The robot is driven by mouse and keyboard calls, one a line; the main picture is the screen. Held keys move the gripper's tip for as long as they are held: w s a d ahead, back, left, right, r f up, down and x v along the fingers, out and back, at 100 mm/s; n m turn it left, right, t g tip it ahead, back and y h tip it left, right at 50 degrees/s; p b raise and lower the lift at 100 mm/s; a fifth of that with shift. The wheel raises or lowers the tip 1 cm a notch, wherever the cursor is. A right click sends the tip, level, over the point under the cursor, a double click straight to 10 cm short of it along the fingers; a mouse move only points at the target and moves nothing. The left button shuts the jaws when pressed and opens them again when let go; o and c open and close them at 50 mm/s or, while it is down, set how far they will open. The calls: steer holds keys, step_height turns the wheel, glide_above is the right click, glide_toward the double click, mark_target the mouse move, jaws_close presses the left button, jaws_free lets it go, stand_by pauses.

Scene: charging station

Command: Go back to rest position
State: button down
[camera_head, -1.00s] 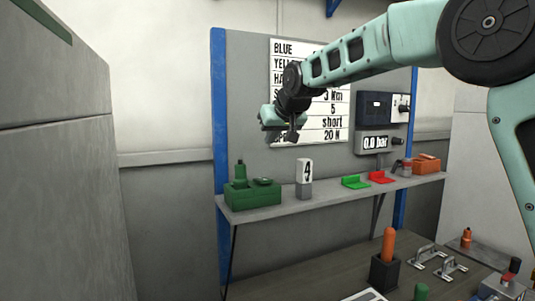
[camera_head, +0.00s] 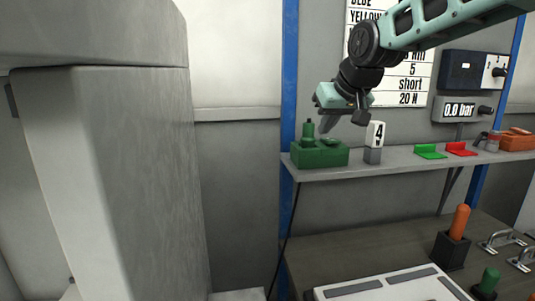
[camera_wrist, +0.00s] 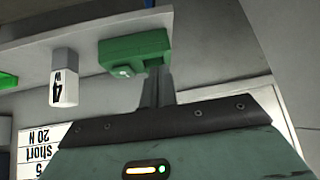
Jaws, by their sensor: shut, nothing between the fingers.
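My gripper (camera_head: 329,121) is in front of the left end of the wall shelf, just above and in front of the green station box. In the wrist view my gripper (camera_wrist: 157,88) has its fingers together, pointing towards the green box (camera_wrist: 137,50), with nothing between them. In the head view the green box (camera_head: 320,155) sits on the shelf with a green knob-like piece on top. My arm reaches in from the upper right. I cannot tell from the head view how near the fingertips are to the box.
The shelf (camera_head: 400,163) also bears a block marked 4 (camera_head: 375,135), a green tray (camera_head: 430,151) and a red tray (camera_head: 461,148). An orange-handled tool (camera_head: 459,222) stands in a black holder on the workbench (camera_head: 360,245) below. A grey cabinet (camera_head: 130,170) stands close on the left.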

steer(key=s+a+f+n+g, duration=0.1)
steer(key=s+a+f+g, duration=0.1)
steer(key=s+f, duration=0.35)
steer(key=s+a+f+n+g, duration=0.1)
steer(key=s+a+f, duration=0.15)
steer(key=s, duration=0.65)
steer(key=s+a+f+n+g, duration=0.1)
steer(key=s+f+g, duration=0.1)
steer(key=s+f, duration=0.4)
steer(key=s+d+f+g+h, duration=0.1)
steer(key=s+d+f, duration=0.1)
steer(key=s, duration=0.7)
steer(key=s+d+f+n+g+h, duration=0.1)
steer(key=s+f, duration=0.3)
steer(key=s, duration=0.4)
steer(key=shift+s+d+f+n, duration=0.3)
steer(key=shift+s+d, duration=0.05)
steer(key=shift+d, duration=0.2)
